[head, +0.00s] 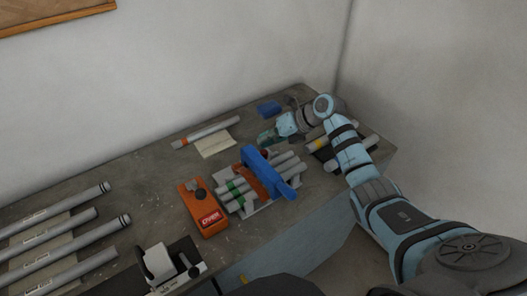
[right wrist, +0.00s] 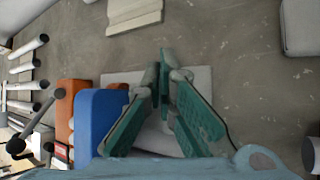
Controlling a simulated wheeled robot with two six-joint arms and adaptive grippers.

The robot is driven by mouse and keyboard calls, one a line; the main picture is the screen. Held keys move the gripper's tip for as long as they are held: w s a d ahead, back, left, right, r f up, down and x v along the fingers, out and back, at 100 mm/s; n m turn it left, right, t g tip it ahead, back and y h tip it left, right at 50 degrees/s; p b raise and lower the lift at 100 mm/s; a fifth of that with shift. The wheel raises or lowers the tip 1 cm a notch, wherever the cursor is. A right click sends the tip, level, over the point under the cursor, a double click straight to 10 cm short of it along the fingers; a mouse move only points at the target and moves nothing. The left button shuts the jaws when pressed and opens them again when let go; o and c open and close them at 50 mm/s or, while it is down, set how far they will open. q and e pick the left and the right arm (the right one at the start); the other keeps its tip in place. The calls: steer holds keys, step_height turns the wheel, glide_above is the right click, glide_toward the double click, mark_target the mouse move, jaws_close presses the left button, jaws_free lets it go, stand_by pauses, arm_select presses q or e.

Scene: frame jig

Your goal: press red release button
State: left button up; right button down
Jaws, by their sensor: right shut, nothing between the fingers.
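My right gripper (head: 266,140) reaches in from the right and points down just behind the blue clamp bar (head: 262,170) of the frame jig. In the right wrist view its teal fingers (right wrist: 164,62) are together at the tips, with nothing between them, over a pale plate (right wrist: 118,78). A small dark red spot (head: 265,152), possibly the release button, shows just below the fingertips in the head view. I cannot tell whether the fingers touch it. In the right wrist view no red button shows; the fingers may hide it. My left gripper is out of view.
Grey tubes with green bands (head: 236,186) lie in the jig. An orange tool block (head: 203,208) stands left of it. Long grey tubes (head: 58,237) lie at far left. A blue block (head: 269,109) is behind the gripper. The bench between wall and jig has bare room.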

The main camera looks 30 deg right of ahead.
steer(key=shift+f, duration=0.1)
steer(key=shift+f+b, duration=0.3)
steer(key=shift+f, duration=0.05)
steer(key=shift+f+b, duration=0.35)
steer(key=shift+f, duration=0.2)
stand_by(0.5)
steer(key=shift+r, duration=0.1)
steer(key=shift+r+p, duration=0.85)
steer(key=shift+r, duration=0.05)
step_height(320, 180, up, 5)
steer(key=p, duration=0.4)
steer(key=shift+r, duration=0.1)
